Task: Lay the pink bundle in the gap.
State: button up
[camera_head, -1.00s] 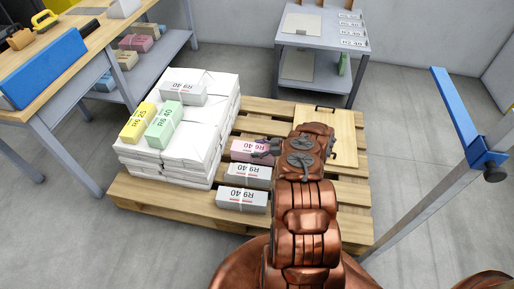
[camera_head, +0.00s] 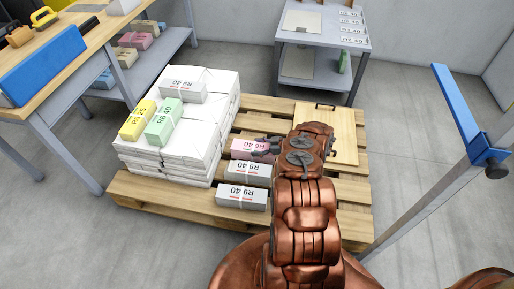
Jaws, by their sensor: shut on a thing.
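The pink bundle (camera_head: 244,149), marked R6 40, is on or just above the pallet (camera_head: 150,193), at the back end of a short row. Two white bundles marked R9 40 lie in front of it, a nearer one (camera_head: 241,197) and a middle one (camera_head: 246,172). My gripper (camera_head: 268,147) is shut on the right end of the pink bundle. My copper arm hides the slats to the right. I cannot tell whether the pink bundle rests fully on the slats.
A stack of white paper bundles (camera_head: 190,140) stands left of the row, with yellow (camera_head: 138,119), green (camera_head: 164,123) and grey-white (camera_head: 183,91) bundles on top. A wooden board (camera_head: 340,125) lies on the pallet's back right. A blue-topped post (camera_head: 455,115) stands at right.

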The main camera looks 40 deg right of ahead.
jog(key=shift+f, duration=0.2)
jog(key=o, duration=1.9)
jog(key=shift+f, duration=0.1)
jog(key=v, duration=1.2)
